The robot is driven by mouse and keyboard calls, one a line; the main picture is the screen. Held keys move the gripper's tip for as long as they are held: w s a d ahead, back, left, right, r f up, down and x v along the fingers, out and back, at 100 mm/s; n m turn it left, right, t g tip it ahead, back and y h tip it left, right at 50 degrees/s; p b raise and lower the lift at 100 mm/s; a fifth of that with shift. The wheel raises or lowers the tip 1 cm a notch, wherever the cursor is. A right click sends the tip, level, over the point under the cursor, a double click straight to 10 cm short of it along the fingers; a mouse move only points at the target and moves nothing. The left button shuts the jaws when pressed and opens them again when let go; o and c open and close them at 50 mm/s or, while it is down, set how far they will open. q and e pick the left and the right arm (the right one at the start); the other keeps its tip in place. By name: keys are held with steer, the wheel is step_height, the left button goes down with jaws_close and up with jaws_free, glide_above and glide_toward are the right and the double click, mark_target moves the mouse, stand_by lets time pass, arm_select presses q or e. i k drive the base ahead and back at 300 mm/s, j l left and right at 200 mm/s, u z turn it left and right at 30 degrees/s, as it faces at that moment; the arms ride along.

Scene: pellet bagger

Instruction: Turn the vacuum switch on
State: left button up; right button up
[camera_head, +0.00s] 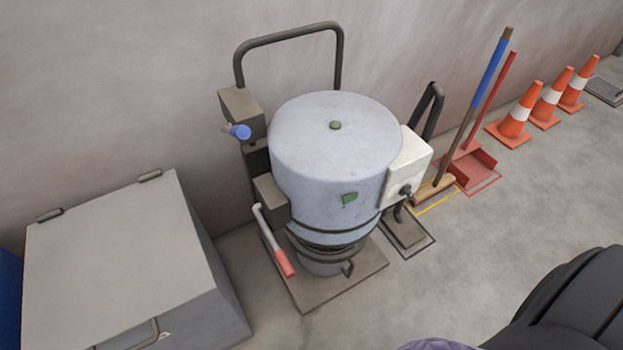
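The vacuum (335,150) is a grey-blue drum standing on a flat base plate by the wall. A white box (406,168) is fixed on its right side. A small dark knob (405,190) sits low on the box's front and looks like the switch; its setting is too small to tell. A lever with a red grip (284,262) and a blue-ended handle (239,131) are on the drum's left side. Neither of my grippers is in view.
A grey lidded bin (120,255) stands left of the vacuum. A broom (478,105), a red dustpan (474,165) and orange cones (516,120) line the wall to the right. The floor (450,260) in front and right is mostly clear. A dark rounded form fills the lower right corner.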

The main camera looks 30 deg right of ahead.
mark_target(406, 189)
steer(key=z, duration=1.7)
